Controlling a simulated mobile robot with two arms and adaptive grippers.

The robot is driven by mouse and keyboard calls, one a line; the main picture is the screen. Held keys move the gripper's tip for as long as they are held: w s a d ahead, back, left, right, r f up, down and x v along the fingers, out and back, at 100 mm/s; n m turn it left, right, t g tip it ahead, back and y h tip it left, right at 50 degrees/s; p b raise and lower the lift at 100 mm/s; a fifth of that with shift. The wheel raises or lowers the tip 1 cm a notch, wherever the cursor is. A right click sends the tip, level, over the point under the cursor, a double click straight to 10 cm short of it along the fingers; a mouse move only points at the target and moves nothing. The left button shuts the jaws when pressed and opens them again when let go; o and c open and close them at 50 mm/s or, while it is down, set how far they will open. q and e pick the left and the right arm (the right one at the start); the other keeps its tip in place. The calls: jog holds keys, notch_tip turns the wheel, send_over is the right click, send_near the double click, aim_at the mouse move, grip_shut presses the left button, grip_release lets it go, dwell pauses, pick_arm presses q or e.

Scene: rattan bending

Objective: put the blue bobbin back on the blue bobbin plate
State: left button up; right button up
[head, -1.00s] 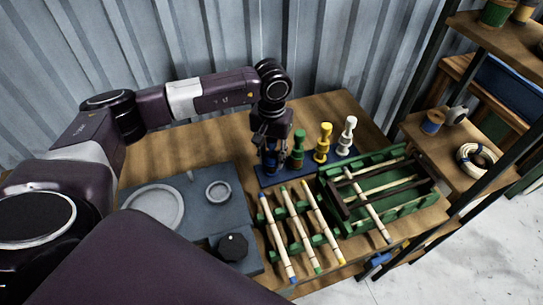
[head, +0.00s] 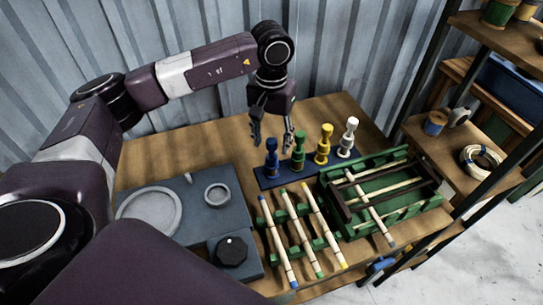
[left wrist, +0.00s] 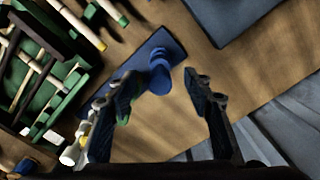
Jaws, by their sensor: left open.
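The blue bobbin (head: 271,158) stands upright at the left end of a dark blue plate strip (head: 267,182) on the wooden table. The green bobbin (head: 298,152), yellow bobbin (head: 323,144) and white bobbin (head: 348,137) stand along the same strip. My left gripper (head: 271,142) is open and empty, raised just above and behind the blue bobbin. In the left wrist view the blue bobbin (left wrist: 159,72) stands on the strip (left wrist: 140,62), beyond the open fingers (left wrist: 165,95) and apart from them. My right gripper is not in view.
A grey block with round dishes (head: 185,205) and a black knob (head: 231,251) sits at left. Colour-tipped sticks lie on green racks (head: 300,228) in front. A green tray (head: 411,203) with sticks is at right, beside a shelf (head: 455,147). Bare table lies behind the grey block.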

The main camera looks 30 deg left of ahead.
pick_arm(q)
jog(key=shift+r+b, duration=0.3)
jog(key=shift+r, duration=1.95)
